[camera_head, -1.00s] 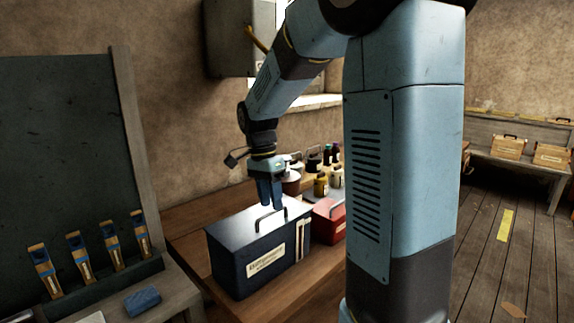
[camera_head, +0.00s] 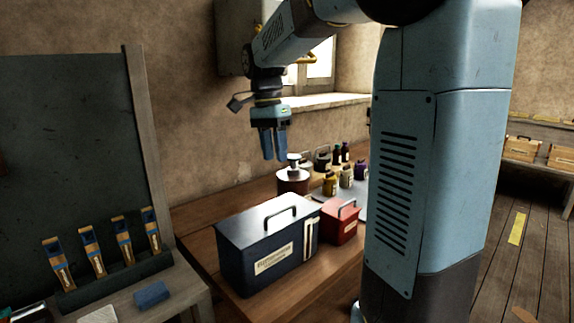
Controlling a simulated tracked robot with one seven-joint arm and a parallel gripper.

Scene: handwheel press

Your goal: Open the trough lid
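A dark blue box (camera_head: 245,262) with a pale label stands on the wooden bench in the middle. Its flat grey-blue lid (camera_head: 250,224) lies shut, with a metal handle (camera_head: 281,217) upright on top. I cannot tell for certain whether this box is the trough; its label is too small to read. My gripper (camera_head: 274,157) hangs above and behind the handle, fingers pointing down, well clear of it. A narrow gap shows between the two fingers, and nothing is held.
A smaller red box (camera_head: 340,224) with a handle stands right of the blue box. A brown pot (camera_head: 292,183) and several bottles (camera_head: 346,176) stand behind. A rack of brushes (camera_head: 108,279) and a blue block (camera_head: 151,293) are at left. My arm column hides the right side of the bench.

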